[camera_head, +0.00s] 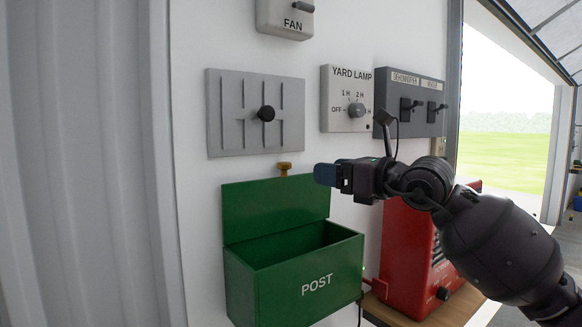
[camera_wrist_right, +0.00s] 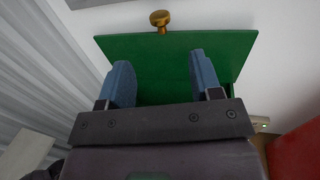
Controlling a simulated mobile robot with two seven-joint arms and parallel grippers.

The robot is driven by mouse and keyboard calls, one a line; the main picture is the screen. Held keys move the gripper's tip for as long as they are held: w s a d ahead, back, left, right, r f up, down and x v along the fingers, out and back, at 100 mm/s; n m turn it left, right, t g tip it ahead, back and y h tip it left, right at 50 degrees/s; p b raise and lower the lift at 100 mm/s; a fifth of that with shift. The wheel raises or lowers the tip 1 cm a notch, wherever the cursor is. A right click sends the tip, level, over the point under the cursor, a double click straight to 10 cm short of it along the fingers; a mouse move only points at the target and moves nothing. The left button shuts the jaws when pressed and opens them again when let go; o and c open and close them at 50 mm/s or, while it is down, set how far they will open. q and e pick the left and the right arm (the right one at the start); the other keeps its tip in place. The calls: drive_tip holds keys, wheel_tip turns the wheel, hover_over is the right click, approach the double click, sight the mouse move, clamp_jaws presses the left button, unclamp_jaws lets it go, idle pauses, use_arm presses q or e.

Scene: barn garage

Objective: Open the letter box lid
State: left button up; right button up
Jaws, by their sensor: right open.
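The green letter box (camera_head: 310,290), marked POST, hangs on the white wall in the head view. Its lid (camera_head: 275,207) stands up against the wall, and the hollow inside of the box shows below it. My right gripper (camera_head: 326,174) is in front of and just above the lid's upper right corner. In the right wrist view the two blue fingers of the right gripper (camera_wrist_right: 160,80) are spread with nothing between them, and the green lid (camera_wrist_right: 175,50) shows behind them. My left gripper is in neither view.
A grey gear-slot panel (camera_head: 255,112), a yard lamp dial (camera_head: 348,100) and a dark switch box (camera_head: 410,100) are above. A red machine (camera_head: 408,255) stands on a wooden surface at right.

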sight(290, 166)
drive_tip(key=p+x, duration=0.1)
drive_tip(key=x, duration=0.9)
drive_tip(key=shift+w+a, duration=0.25)
drive_tip(key=shift+a, duration=0.05)
